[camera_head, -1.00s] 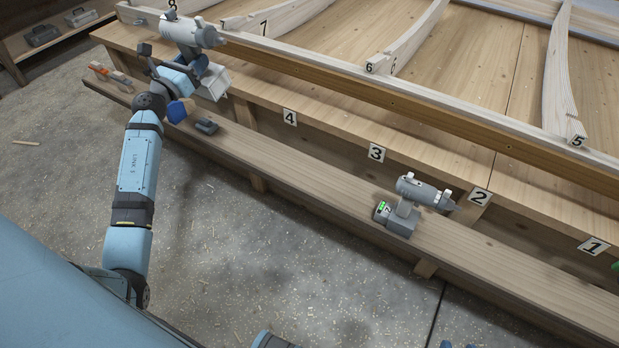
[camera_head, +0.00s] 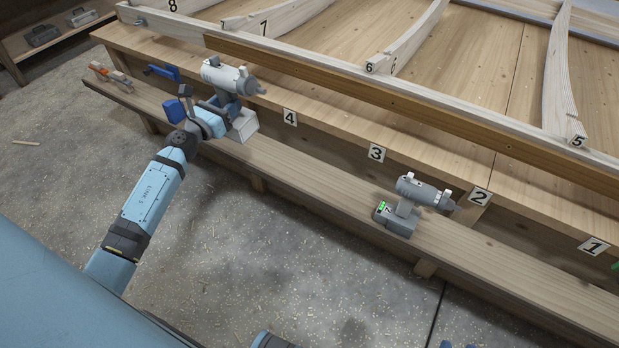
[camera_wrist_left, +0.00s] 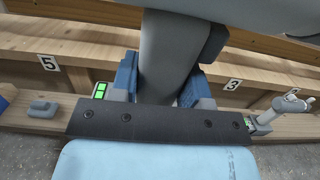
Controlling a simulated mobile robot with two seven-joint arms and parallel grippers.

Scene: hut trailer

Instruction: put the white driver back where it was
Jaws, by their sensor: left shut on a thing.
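The white driver (camera_head: 222,75) is held upright by my left gripper (camera_head: 219,107), nose pointing right. Its pale base (camera_head: 243,127) appears over the lower ledge near label 4; whether it touches the ledge I cannot tell. In the left wrist view the blue fingers (camera_wrist_left: 160,88) close on both sides of the driver's grey handle (camera_wrist_left: 165,55), and a green battery light shows at the left. A second, greyer driver (camera_head: 408,210) stands on the ledge between labels 3 and 2; it also shows in the left wrist view (camera_wrist_left: 275,112).
The ledge (camera_head: 320,195) runs along the bench below number labels. A blue clamp (camera_head: 163,72) and an orange-handled tool (camera_head: 112,76) are to the left. A small grey block (camera_wrist_left: 42,108) lies on the ledge. The ledge between the two drivers looks clear.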

